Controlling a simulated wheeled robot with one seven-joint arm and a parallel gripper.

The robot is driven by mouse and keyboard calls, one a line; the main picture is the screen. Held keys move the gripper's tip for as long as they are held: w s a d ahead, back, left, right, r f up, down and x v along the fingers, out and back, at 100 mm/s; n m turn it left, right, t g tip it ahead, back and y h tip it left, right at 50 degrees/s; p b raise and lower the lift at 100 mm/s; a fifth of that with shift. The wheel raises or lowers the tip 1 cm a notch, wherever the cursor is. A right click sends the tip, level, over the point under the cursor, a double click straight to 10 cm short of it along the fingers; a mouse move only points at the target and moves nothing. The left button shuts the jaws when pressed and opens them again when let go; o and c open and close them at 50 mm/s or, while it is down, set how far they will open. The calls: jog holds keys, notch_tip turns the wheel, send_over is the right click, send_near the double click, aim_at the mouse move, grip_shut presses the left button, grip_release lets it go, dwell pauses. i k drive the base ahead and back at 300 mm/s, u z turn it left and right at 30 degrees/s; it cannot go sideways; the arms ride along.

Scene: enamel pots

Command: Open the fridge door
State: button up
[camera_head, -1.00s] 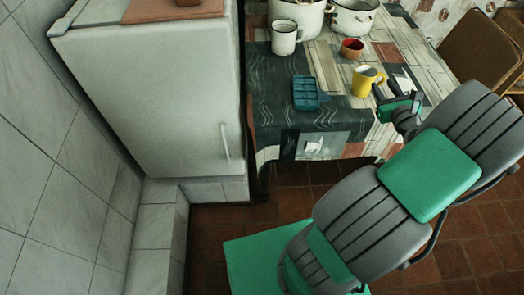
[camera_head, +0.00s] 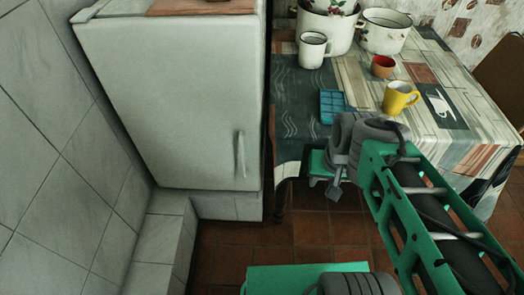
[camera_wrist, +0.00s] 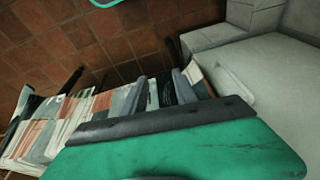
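The pale grey-white fridge (camera_head: 175,100) stands at the left in the head view, with its door shut. Its vertical bar handle (camera_head: 239,153) is near the door's lower right edge. In the wrist view, the fridge (camera_wrist: 285,75) fills the right side and the handle (camera_wrist: 236,84) lies just right of my fingers. My gripper (camera_head: 318,172) is to the right of the handle in the head view, by the table's front edge, and not touching the handle. In the wrist view, my gripper (camera_wrist: 161,88) has its two grey fingers apart with nothing held between them.
A patterned table (camera_head: 300,125) stands right of the fridge, close to my gripper. It holds white pots (camera_head: 325,35), a white mug (camera_head: 313,50), a red cup (camera_head: 383,67), a yellow mug (camera_head: 399,98) and a blue tray (camera_head: 331,105). Tiled floor (camera_head: 230,240) is open before the fridge.

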aim_at(186, 90)
jog(key=z, duration=0.15)
jog(key=i, duration=0.65)
jog(key=u, duration=3.35)
